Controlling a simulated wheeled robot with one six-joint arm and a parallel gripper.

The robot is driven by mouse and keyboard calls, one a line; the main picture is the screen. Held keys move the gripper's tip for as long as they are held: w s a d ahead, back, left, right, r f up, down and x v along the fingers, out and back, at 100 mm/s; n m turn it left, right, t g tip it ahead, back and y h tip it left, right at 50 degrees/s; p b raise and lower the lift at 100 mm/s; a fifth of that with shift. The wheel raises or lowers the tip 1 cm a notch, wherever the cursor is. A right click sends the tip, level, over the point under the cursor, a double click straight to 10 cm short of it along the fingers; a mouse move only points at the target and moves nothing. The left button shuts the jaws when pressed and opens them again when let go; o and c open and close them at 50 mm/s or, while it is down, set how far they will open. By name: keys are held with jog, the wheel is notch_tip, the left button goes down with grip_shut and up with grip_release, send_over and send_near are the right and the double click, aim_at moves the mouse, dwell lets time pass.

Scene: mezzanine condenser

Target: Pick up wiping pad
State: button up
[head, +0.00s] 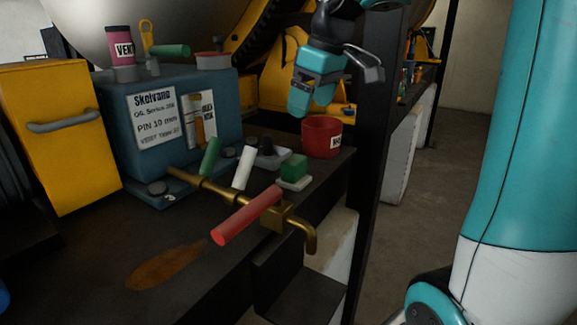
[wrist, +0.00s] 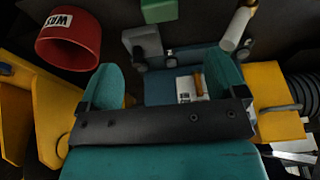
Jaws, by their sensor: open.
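The likely wiping pad, a green block (head: 294,168), sits on a small pale base on the dark bench, right of the white cylinder. It also shows at the top edge of the wrist view (wrist: 158,10), partly cut off. My gripper (head: 313,92) hangs above the bench, behind and above the green block and near the red pot, apart from both. In the wrist view its two teal fingers (wrist: 164,82) stand wide apart with nothing held between them.
A red pot (head: 321,137) stands at the bench's right end beside a dark post (head: 373,130). A brass pipe with a red handle (head: 246,215) crosses the front. A blue labelled box (head: 170,130) stands behind left. Green (head: 210,157) and white (head: 243,168) cylinders stand between. A rusty stain marks the bare front.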

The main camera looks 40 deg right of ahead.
aim_at(294, 159)
jog(key=p+x, duration=0.1)
jog(key=x, duration=0.9)
jog(key=shift+a+p, duration=0.2)
jog(key=shift+p, duration=0.15)
jog(key=shift+p+x, duration=1.1)
jog(key=shift+x, duration=1.75)
jog(key=shift+s+d, duration=0.15)
jog(key=c, duration=1.1)
jog(key=shift+o, duration=0.2)
notch_tip(294, 159, up, 20)
jog(key=b, duration=0.2)
